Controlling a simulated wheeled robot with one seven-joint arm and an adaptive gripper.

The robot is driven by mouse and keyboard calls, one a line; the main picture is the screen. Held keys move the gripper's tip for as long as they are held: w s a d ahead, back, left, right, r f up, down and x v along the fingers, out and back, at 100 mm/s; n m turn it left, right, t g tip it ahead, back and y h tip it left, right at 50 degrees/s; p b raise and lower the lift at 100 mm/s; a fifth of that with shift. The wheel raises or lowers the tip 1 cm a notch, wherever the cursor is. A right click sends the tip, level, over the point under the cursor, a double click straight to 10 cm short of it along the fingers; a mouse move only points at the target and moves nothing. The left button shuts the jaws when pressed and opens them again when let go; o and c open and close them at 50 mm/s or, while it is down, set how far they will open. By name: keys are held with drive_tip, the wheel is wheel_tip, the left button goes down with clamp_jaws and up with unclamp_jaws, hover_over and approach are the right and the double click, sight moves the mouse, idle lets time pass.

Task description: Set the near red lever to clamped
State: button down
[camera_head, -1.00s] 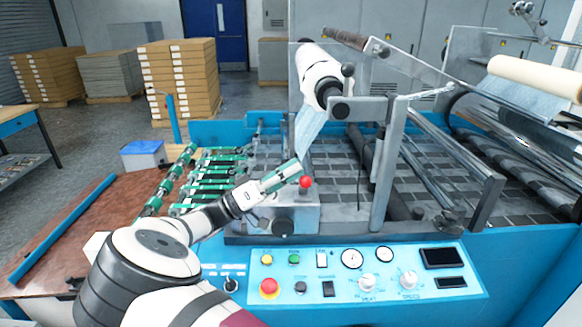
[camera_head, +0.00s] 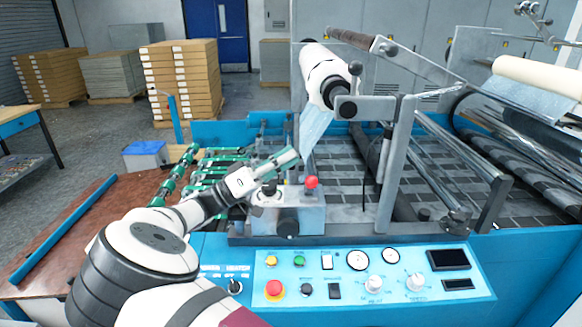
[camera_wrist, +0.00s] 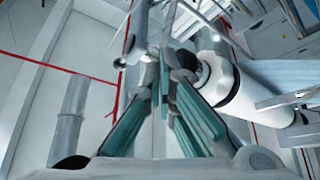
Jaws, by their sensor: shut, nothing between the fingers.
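The near red lever shows as a round red knob (camera_head: 311,182) on a short stem, above a grey metal block (camera_head: 300,215) at the machine's near edge. The stem looks roughly upright; I cannot tell from it whether the lever is clamped. My gripper (camera_head: 292,156) is shut and empty, up and slightly left of the red knob, with a small gap in the picture. In the wrist view my gripper's green-padded fingers (camera_wrist: 163,85) come together at their tips. The red knob cannot be made out there.
A white film roll (camera_head: 322,72) hangs above and beyond my gripper, with film dropping behind the fingertips. A grey upright frame (camera_head: 395,165) stands right of the lever. The blue control panel (camera_head: 340,275) is below. Green-wheeled feed bars (camera_head: 178,170) lie to the left.

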drive_tip(key=b+v, duration=0.2)
drive_tip(key=v, duration=0.6)
drive_tip(key=shift+w+f, duration=0.2)
drive_tip(key=shift+w, duration=0.05)
